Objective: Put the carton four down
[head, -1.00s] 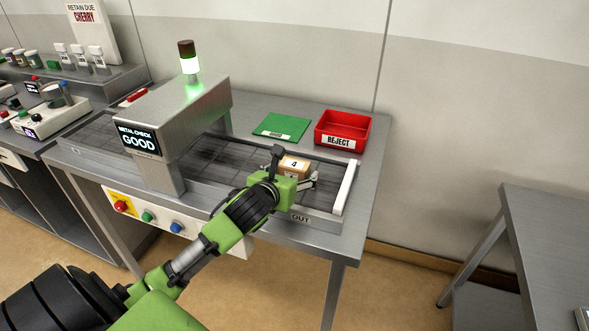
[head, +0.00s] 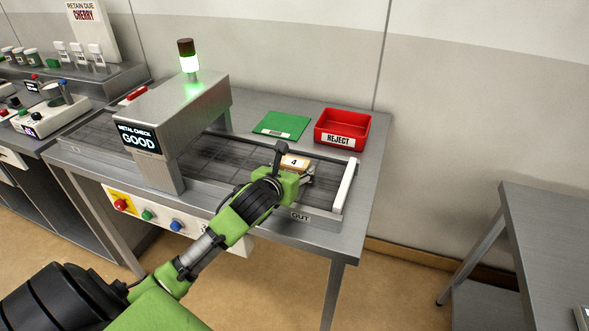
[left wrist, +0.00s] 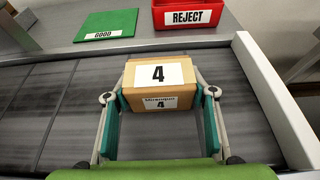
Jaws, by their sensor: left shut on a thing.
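The carton four (head: 293,163) is a small brown box with a white label reading 4. It is at the out end of the conveyor, and it also shows in the left wrist view (left wrist: 159,82). My left gripper (head: 290,175) is shut on it, with one finger (left wrist: 112,120) along each side. I cannot tell whether the carton touches the belt. The green mat marked GOOD (head: 282,124) lies behind the belt, and the red REJECT bin (head: 342,128) stands to its right. My right gripper is not in view.
The metal check arch (head: 175,115) shows GOOD and its lamp (head: 190,65) is lit green. A white end stop (head: 347,186) closes the belt on the right. A rail (head: 270,149) runs along the belt's back edge. The green mat looks empty.

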